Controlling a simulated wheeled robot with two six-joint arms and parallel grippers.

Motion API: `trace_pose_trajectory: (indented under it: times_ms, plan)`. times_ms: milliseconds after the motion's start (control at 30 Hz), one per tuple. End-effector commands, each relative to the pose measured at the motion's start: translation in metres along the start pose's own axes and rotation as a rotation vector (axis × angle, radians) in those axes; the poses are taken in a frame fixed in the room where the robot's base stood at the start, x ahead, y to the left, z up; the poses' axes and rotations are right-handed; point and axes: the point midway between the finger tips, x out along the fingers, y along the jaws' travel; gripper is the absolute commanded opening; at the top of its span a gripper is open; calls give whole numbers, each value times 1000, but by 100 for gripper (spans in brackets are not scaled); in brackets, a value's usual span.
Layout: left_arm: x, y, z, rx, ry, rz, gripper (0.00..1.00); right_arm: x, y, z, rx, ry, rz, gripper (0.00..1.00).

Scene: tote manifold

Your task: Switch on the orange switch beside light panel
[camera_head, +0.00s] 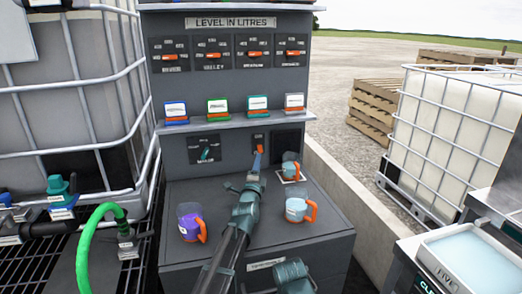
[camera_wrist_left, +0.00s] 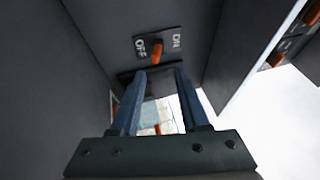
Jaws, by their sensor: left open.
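The orange switch (camera_head: 260,149) is on the dark front of the console, left of a dark square panel (camera_head: 287,140) that I take for the light panel; it looks unlit. In the left wrist view the switch's orange lever (camera_wrist_left: 157,51) stands between the words OFF and ON; I cannot tell which way it is set. My left gripper (camera_head: 257,162) is open and empty in front of the switch. In the left wrist view its two blue fingers (camera_wrist_left: 155,75) point toward the switch plate, with the lever ahead between them.
A purple mug (camera_head: 189,222) and a pale blue mug (camera_head: 297,209) stand on the console's ledge, either side of my left arm. Another mug (camera_head: 291,168) sits under the panel. A teal dial (camera_head: 205,152) is to the left. A shelf (camera_head: 240,122) juts out above.

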Motion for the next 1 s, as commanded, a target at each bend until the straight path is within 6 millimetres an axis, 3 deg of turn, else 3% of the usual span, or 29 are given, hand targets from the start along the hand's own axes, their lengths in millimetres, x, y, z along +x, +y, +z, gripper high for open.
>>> trace_pose_trajectory:
  times_ms: [100,333,500,733,767,1000]
  plan:
    - [31,-1,0,-1,0,0,45,-7,1,0,0,0,0,50]
    - [73,-1,0,0,0,0,45,-15,1,1,0,0,0,50]
    - [85,0,0,-1,0,1,45,-17,2,1,0,0,0,50]
    - [84,0,0,-1,0,1,45,-16,2,1,0,0,0,50]
    - [84,0,0,-1,0,1,43,-16,2,1,0,0,0,50]
    - [84,0,0,-1,0,0,0,-16,2,1,0,0,0,50]
